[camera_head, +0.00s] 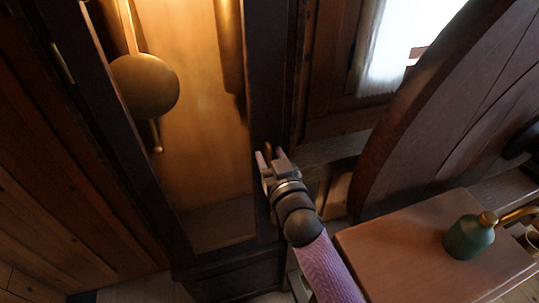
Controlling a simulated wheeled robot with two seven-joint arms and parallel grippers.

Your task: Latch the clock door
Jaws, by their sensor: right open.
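The tall dark wood clock case shows in the head view, with its framed door (264,75) on the front. Inside are a round brass pendulum bob (145,86) and a hanging brass weight (229,45). The door looks closed or nearly so; I cannot tell if it sits flush. A small brownish piece, perhaps the latch (268,147), shows at the door's right edge. My right gripper (270,156) is open, with its fingertips around or just in front of that piece. I cannot tell if they touch it. My left gripper is out of view.
A wooden stand (400,255) at the lower right holds a green oil can (469,237) with a brass spout. A large curved dark wood piece (400,120) rises right of my arm. A window with a white curtain (388,45) is behind.

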